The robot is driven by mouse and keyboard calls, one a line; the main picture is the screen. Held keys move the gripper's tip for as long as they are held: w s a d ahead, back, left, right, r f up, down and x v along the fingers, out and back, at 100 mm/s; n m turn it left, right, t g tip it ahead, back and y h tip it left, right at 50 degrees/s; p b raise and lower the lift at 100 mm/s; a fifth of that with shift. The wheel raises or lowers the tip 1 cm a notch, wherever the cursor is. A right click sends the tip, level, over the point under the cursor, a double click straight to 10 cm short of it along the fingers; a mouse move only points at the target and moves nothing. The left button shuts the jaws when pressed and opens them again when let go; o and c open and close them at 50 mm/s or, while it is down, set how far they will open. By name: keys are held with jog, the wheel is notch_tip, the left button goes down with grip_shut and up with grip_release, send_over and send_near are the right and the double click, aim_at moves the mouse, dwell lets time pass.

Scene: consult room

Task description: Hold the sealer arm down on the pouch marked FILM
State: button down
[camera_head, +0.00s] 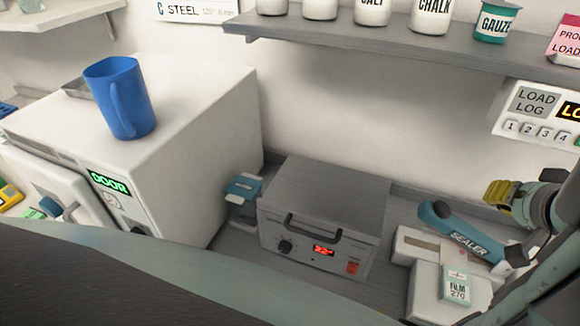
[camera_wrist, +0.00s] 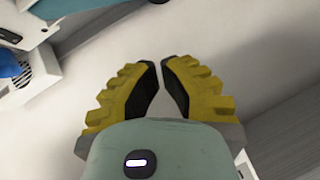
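The sealer (camera_head: 427,285) stands at the lower right in the head view, with a pale base. Its teal arm (camera_head: 458,234), lettered SEALER, slants above the base. A small pouch marked FILM 270 (camera_head: 456,287) is at the front of the sealer, below the arm. My gripper (camera_head: 497,193) is above and to the right of the sealer arm, apart from it. Its yellow fingers also show in the wrist view (camera_wrist: 161,68), tips drawn nearly together with nothing between them. The sealer and the pouch cannot be made out in the wrist view.
A grey box-shaped device (camera_head: 325,215) with a red display stands left of the sealer. A white machine (camera_head: 185,110) bears a blue jug (camera_head: 120,98). A shelf (camera_head: 420,50) with jars runs above, and a load log panel (camera_head: 540,110) hangs at the right.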

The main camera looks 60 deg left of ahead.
jog(key=a, duration=0.1)
jog(key=p, duration=0.4)
send_over(449, 212)
jog(key=d, duration=0.1)
jog(key=f, duration=0.5)
jog(key=shift+w+d+f, duration=0.1)
jog(key=shift+w+f, duration=0.3)
jog(key=shift+s+a+f+p, duration=0.1)
jog(key=shift+a+f+p, duration=0.1)
jog(key=shift+f+p, duration=0.35)
jog(key=shift+s+a+f+p, duration=0.15)
jog(key=shift+f+p, duration=0.25)
jog(key=shift+f, duration=0.4)
jog(key=shift+s+a+f+p, duration=0.1)
jog(key=shift+a+f+p, duration=0.1)
jog(key=shift+f+p, duration=0.35)
jog(key=shift+f, duration=0.15)
